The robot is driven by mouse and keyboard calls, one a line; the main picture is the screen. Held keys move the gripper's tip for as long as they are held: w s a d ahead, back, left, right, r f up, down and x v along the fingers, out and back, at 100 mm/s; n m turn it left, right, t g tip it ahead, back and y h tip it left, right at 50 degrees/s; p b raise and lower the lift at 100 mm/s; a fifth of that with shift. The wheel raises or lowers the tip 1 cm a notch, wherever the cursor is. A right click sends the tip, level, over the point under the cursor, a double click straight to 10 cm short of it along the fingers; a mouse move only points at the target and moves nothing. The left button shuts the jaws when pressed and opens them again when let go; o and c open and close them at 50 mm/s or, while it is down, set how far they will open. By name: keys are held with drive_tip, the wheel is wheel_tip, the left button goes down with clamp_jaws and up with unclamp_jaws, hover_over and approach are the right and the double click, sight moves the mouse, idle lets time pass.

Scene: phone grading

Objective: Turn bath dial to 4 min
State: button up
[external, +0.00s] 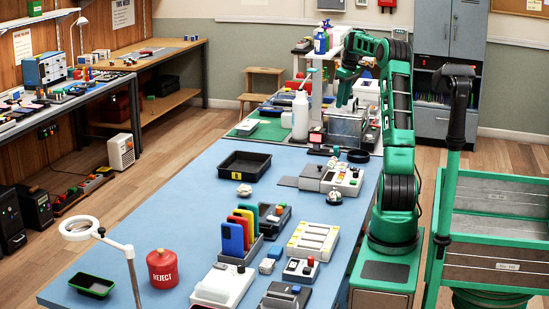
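A steel-sided box (346,126) toward the far end of the long blue table may be the bath. Its dial and any minute marks are too small to make out. My green arm rises at the right of the table and bends over to the left. My gripper (342,98) hangs down just above the box's left part, small and dark in the external view. I cannot tell whether it is open or shut, or whether it touches anything.
A white bottle (300,116) stands left of the box. A small device with a lit red screen (316,138) and a black ring (358,156) are in front. A black tray (245,165) lies nearer. A green cart (495,230) stands right of my arm.

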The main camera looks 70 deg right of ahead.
drive_tip(key=s+d+t, duration=0.1)
drive_tip(key=s+d, duration=0.6)
drive_tip(key=d, duration=0.3)
drive_tip(key=t, duration=0.1)
hover_over(371, 136)
drive_tip(key=s+a, duration=0.1)
drive_tip(key=s, duration=0.3)
wheel_tip(371, 136, down, 9)
drive_tip(key=shift+m+t+h, duration=0.3)
drive_tip(key=shift+m, duration=0.1)
drive_tip(key=x, duration=1.1)
drive_tip(key=c, duration=0.8)
